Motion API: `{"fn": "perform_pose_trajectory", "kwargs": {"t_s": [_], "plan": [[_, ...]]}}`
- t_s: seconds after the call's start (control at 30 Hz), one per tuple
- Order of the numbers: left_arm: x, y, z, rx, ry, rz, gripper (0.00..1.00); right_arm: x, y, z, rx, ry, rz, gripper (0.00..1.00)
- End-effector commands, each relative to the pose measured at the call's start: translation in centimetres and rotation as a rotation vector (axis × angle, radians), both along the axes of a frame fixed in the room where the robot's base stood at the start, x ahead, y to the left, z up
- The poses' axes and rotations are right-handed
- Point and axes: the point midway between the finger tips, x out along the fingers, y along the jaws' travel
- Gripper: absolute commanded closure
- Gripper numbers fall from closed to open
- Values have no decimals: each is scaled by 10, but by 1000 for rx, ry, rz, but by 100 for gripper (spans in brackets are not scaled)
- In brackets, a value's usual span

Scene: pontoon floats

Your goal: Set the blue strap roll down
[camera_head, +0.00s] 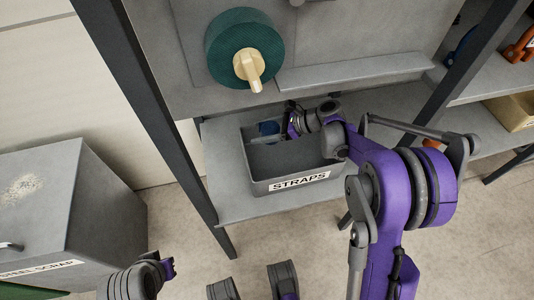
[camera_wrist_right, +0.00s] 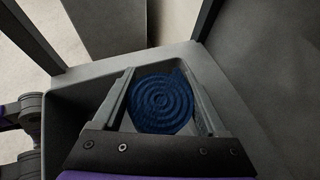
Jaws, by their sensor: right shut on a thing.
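The blue strap roll (camera_head: 268,128) shows as a small blue patch inside the grey bin labelled STRAPS (camera_head: 291,184). My right gripper (camera_head: 281,130) reaches into this bin from the right and is shut on the roll. In the right wrist view the coiled blue strap roll (camera_wrist_right: 161,102) sits between the two fingers of my right gripper (camera_wrist_right: 158,75), within the bin's walls (camera_wrist_right: 92,72). Whether the roll touches the bin floor is hidden. Part of my left arm shows at the lower left; its fingers are not clear.
The bin stands on a grey shelf (camera_head: 224,206) between dark posts. Above it, a green disc with a cream handle (camera_head: 231,46) is mounted on a grey panel. A grey STEEL SCRAP box (camera_head: 98,205) stands left. A cardboard box (camera_head: 513,110) sits on the right shelf.

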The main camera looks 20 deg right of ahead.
Motion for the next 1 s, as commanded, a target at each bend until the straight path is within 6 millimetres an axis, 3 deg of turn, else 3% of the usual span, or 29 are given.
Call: {"fn": "perform_pose_trajectory", "kwargs": {"t_s": [0.03,0.1,0.23,0.47,0.73,1.0], "plan": [[1,0,-8,0,2,0,100,1,0,-18,0,1,0,89],[2,0,-13,0,4,0,100,1,0,-35,0,1,0,89],[3,0,-19,0,5,0,100,1,0,-58,0,0,-1,89],[3,0,-22,0,6,0,100,0,0,-74,0,0,-1,89],[5,0,-33,0,8,0,100,1,0,-112,0,0,-1,89],[5,0,-33,0,8,0,100,0,0,-114,0,0,-1,89]]}}
